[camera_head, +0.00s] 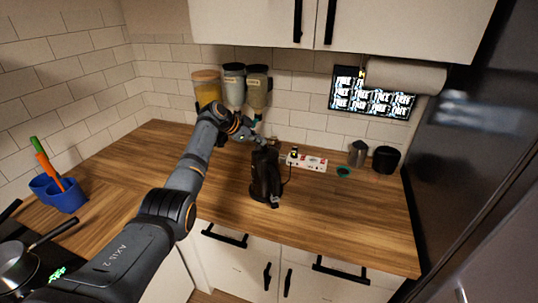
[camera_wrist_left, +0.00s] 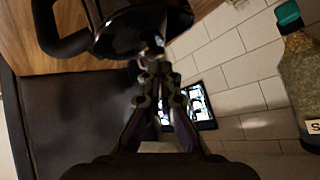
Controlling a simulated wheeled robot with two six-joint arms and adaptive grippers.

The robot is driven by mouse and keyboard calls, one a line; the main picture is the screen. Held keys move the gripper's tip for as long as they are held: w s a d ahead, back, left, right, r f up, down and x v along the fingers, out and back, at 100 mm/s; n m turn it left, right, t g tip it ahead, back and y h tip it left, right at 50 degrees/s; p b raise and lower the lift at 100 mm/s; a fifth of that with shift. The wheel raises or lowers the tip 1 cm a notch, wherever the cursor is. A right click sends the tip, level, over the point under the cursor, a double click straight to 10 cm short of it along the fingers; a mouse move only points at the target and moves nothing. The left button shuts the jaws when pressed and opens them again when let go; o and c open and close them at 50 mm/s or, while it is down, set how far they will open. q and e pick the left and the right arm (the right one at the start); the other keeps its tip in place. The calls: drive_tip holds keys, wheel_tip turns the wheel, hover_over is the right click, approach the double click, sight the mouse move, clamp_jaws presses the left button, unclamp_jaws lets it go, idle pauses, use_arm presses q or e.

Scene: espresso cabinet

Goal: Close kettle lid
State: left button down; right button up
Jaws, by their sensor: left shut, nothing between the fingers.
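The black kettle (camera_head: 266,180) stands on the wooden counter, in front of the power strip. In the left wrist view its dark rounded body (camera_wrist_left: 125,32) fills the top, with a curved black handle (camera_wrist_left: 45,38) at the left. My left gripper (camera_head: 262,142) is at the kettle's top, shut and empty. In the left wrist view its fingertips (camera_wrist_left: 152,50) meet close to the kettle's shiny edge. I cannot tell whether they touch it. The lid is too dark and partly hidden to tell its angle. My right gripper is not in view.
A white power strip (camera_head: 306,162) with a cable lies behind the kettle. A metal jug (camera_head: 357,153) and a black canister (camera_head: 386,159) stand at the right. Several jars hang on the back wall. A blue utensil holder (camera_head: 66,196) stands at the left. The counter's right front is clear.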

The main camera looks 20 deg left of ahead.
use_arm(q)
drive_tip(key=shift+w+a+f, duration=0.1)
drive_tip(key=shift+w+f, duration=0.05)
drive_tip(key=shift+f, duration=0.15)
drive_tip(key=shift+b, duration=0.3)
